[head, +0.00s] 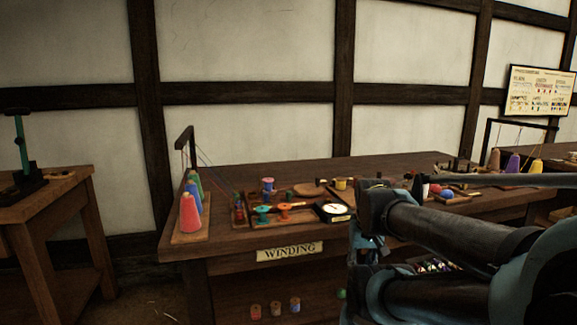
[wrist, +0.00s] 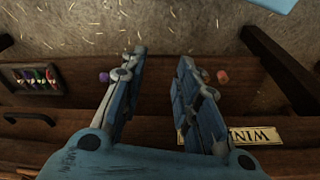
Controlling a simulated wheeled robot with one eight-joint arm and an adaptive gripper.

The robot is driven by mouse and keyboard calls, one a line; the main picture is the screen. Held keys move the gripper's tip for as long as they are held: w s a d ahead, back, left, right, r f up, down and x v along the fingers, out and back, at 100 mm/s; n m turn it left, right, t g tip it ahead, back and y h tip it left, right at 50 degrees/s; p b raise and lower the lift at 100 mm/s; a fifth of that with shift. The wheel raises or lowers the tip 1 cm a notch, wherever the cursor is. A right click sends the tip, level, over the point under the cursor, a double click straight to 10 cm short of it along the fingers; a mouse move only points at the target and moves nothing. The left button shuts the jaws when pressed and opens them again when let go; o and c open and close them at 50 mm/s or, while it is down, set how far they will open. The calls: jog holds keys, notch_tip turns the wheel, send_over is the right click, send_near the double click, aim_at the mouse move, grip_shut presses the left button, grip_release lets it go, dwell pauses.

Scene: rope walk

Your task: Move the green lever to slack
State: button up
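A green upright lever-like post (head: 22,142) with a black crossbar on top stands on a dark base on the side table at the far left of the head view. It appears upright; no slack marking is legible. My gripper (wrist: 161,57) shows in the wrist view with its two fingers apart and nothing between them. It is above the front edge of the winding bench, far to the right of the green post. In the head view my arm fills the lower right and I cannot make out the fingertips.
The winding bench (head: 225,238) holds cones of thread (head: 190,213), several spools and a round dial (head: 336,209). Its sign (head: 289,252) is on the front. More spools (head: 275,308) are on the shelf below. A floor gap separates it from the side table (head: 50,202).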

jog(key=shift+r, duration=0.1)
jog(key=w+a+r+n+g, duration=0.1)
jog(key=w+a+r, duration=0.5)
jog(key=w+r, duration=0.45)
jog(key=w+a+r+n+g, duration=0.1)
jog(key=w+a+r+n, duration=0.1)
jog(key=w+a+r, duration=0.85)
jog(key=w+a, duration=0.5)
jog(key=w, duration=0.5)
jog(key=shift+n, duration=0.4)
jog(key=shift+s+f, duration=0.1)
jog(key=shift+f, duration=5.3)
jog(key=shift+d, duration=0.25)
